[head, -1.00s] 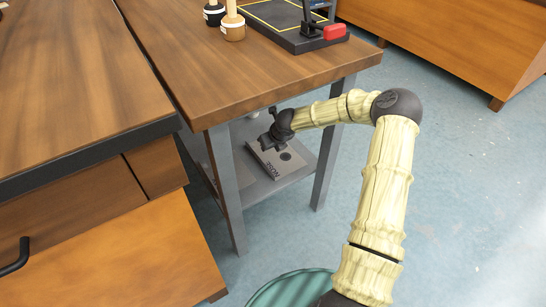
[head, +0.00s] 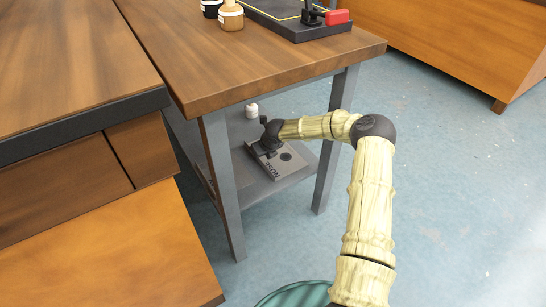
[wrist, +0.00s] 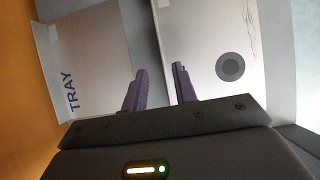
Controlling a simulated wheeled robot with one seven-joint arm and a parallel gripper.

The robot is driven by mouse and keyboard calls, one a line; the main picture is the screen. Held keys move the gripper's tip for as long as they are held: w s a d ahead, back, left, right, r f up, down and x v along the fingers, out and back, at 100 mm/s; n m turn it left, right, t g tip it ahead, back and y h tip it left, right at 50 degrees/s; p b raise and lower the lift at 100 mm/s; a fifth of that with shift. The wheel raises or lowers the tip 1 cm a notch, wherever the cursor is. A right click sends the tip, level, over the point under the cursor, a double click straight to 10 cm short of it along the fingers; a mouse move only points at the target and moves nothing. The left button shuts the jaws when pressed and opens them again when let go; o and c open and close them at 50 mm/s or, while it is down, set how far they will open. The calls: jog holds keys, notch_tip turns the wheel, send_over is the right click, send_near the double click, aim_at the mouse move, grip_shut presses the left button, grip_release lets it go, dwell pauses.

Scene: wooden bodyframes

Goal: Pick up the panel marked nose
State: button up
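The grey panel marked NOSE (head: 293,163) lies on the lower shelf under the wooden table. It has a dark round spot near its right side. In the wrist view a pale panel with a dark disc (wrist: 205,45) fills the upper right; no word shows on it there. A second panel marked TRAY (wrist: 95,50) is at its left. My gripper (head: 265,146) is at the back-left part of the NOSE panel. In the wrist view my gripper (wrist: 160,70) has two purple fingers standing apart, near the disc panel's left edge. I cannot tell whether they touch it.
The table top (head: 230,60) overhangs the shelf (head: 290,181), and metal legs (head: 224,185) stand at its corners. A small white item (head: 252,111) is behind my gripper. Bottles (head: 231,16) and a black board (head: 290,22) are on top. The floor at right is clear.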

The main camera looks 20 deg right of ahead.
jog(key=shift+b+x, duration=2.35)
jog(key=shift+x, duration=0.25)
jog(key=shift+d, duration=0.2)
grip_shut()
